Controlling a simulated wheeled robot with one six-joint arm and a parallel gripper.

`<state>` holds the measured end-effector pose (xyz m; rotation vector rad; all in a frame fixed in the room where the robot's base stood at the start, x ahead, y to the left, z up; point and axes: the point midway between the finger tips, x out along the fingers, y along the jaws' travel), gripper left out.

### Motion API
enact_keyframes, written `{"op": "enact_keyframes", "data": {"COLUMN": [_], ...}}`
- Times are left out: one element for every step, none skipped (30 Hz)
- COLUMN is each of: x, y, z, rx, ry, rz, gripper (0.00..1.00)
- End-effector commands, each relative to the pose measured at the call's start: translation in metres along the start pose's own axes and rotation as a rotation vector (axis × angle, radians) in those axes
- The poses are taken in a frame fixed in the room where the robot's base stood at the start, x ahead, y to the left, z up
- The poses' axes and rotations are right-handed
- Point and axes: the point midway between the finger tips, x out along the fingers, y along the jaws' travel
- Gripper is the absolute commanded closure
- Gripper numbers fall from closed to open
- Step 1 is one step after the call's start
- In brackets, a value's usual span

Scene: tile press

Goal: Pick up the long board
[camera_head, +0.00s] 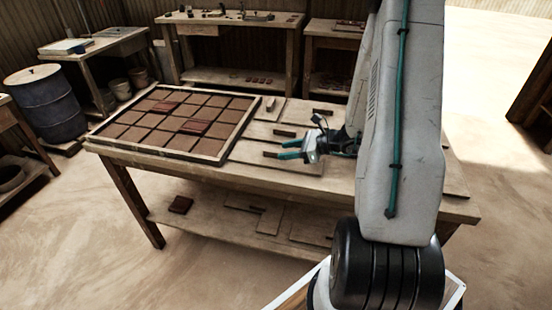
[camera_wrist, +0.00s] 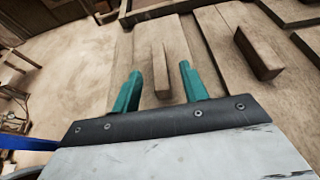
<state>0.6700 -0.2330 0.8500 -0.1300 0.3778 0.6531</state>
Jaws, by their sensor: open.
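Several flat wooden boards with raised bar handles lie on the worktable. My gripper (camera_head: 285,149), with teal fingers, is open over the table, close to the handle of the nearest board (camera_head: 300,166). In the wrist view my gripper (camera_wrist: 160,71) has its two fingers apart, on either side of the upright handle (camera_wrist: 160,66) of a pale board (camera_wrist: 178,45). The handle appears between the fingers, not clamped. I cannot tell whether this board is the long one, or how far the fingertips are above it.
A framed tray (camera_head: 222,157) of brown tiles fills the table's left part. Another handle block (camera_wrist: 258,54) stands close on the right in the wrist view. A lower shelf (camera_head: 215,219) holds more boards. A blue drum (camera_head: 50,108) and other benches stand behind.

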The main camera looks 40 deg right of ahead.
Motion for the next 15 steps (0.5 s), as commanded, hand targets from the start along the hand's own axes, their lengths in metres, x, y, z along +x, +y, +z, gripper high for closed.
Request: {"op": "enact_keyframes", "data": {"x": [0.009, 0.013, 0.018, 0.021, 0.023, 0.025, 0.025, 0.026, 0.026, 0.026, 0.026, 0.026, 0.026, 0.026, 0.026], "y": [0.001, 0.001, 0.001, 0.001, 0.001, 0.001, 0.001, 0.001, 0.001, 0.0, 0.0, 0.0, 0.0, 0.0, 0.0], "z": [0.002, 0.001, 0.001, 0.001, 0.001, 0.001, 0.001, 0.001, 0.001, 0.001, 0.001, 0.001, 0.001, 0.001, 0.001], "rx": [0.0, 0.0, 0.0, 0.001, 0.001, 0.001, 0.001, 0.001, 0.0, 0.0, 0.0, 0.0, 0.0, 0.0, 0.0], "ry": [0.0, 0.001, 0.002, 0.002, 0.003, 0.003, 0.003, 0.003, 0.003, 0.003, 0.003, 0.003, 0.003, 0.003, 0.003], "rz": [0.004, 0.004, 0.004, 0.003, 0.002, 0.002, 0.002, 0.001, 0.001, 0.001, 0.001, 0.001, 0.001, 0.001, 0.001], "gripper": [0.56, 0.56, 0.56, 0.56, 0.56, 0.56, 0.56, 0.56, 0.56, 0.56, 0.56, 0.56, 0.56, 0.62, 0.73]}}
